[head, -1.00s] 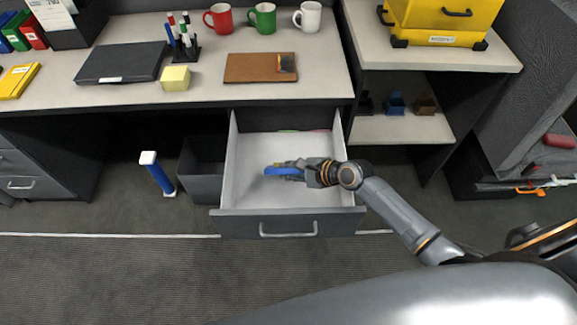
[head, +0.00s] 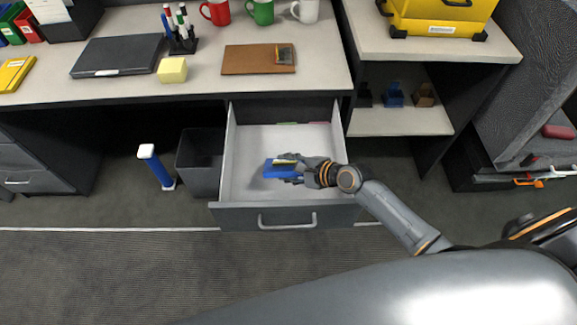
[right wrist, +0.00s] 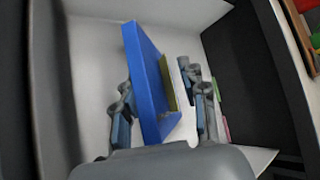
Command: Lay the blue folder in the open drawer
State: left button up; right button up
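The drawer (head: 240,190) is pulled open below the desk, with a pale, mostly empty inside. The blue folder (head: 270,170) is inside the drawer's outline, near its middle, with a yellowish strip along one side. My right gripper (head: 288,170) reaches in from the right at the folder. In the right wrist view the folder (right wrist: 147,80) stands on edge, tilted, between the two fingers (right wrist: 160,105). My left gripper is out of view.
Small green and pink tabs (head: 318,123) show at the drawer's back. A dark bin (head: 200,165) stands left of the drawer. The desk above holds a brown clipboard (head: 245,60), a yellow block (head: 172,69) and several mugs. A shelf unit (head: 400,122) stands to the right.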

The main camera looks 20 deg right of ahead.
jog(key=v, duration=1.2)
jog(key=shift+f, duration=0.1)
